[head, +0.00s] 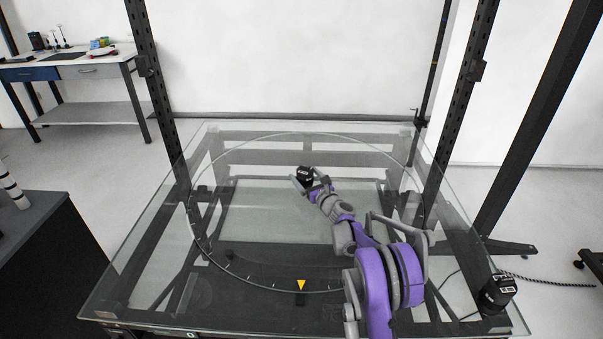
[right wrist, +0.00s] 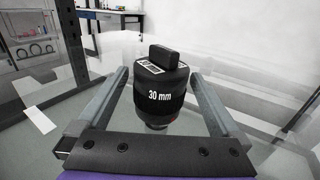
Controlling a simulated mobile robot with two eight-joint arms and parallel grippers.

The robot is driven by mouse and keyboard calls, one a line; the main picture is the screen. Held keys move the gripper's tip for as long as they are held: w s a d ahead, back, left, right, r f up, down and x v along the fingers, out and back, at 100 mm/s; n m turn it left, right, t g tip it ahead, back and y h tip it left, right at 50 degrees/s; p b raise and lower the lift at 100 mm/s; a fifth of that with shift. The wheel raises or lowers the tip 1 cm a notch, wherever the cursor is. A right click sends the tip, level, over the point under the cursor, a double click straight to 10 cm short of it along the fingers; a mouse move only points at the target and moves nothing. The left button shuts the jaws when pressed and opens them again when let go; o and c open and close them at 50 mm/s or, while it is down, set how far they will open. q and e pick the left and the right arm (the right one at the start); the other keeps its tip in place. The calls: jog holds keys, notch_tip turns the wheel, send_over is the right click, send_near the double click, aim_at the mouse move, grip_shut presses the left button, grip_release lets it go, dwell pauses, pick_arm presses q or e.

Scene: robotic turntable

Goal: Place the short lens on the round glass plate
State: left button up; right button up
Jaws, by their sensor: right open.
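A black lens marked "30 mm" (right wrist: 160,97) stands upright between the fingers of my right gripper (right wrist: 158,78) in the right wrist view. Gaps show on both sides of it, so the fingers are open and apart from it. In the head view the lens (head: 304,172) is over the round glass plate (head: 191,222), toward its middle, with my right gripper (head: 308,184) around it. It appears to stand on the plate, though its contact is hard to see. Another black lens (head: 497,294) stands at the table's front right corner; its label is unreadable. My left gripper is out of view.
The round plate lies in a square glass table (head: 130,262) with dark metal posts at the sides. A yellow triangle marker (head: 301,285) is at the plate's front edge. A dark cabinet (head: 50,245) stands at left, and a workbench (head: 75,68) at the back left.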

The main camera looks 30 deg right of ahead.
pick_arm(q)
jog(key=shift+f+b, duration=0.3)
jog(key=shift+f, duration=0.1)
pick_arm(e)
jog(key=s, duration=0.8)
jog(key=shift+s+a, duration=0.1)
jog(key=shift+s, duration=0.2)
jog(key=shift+a, duration=0.1)
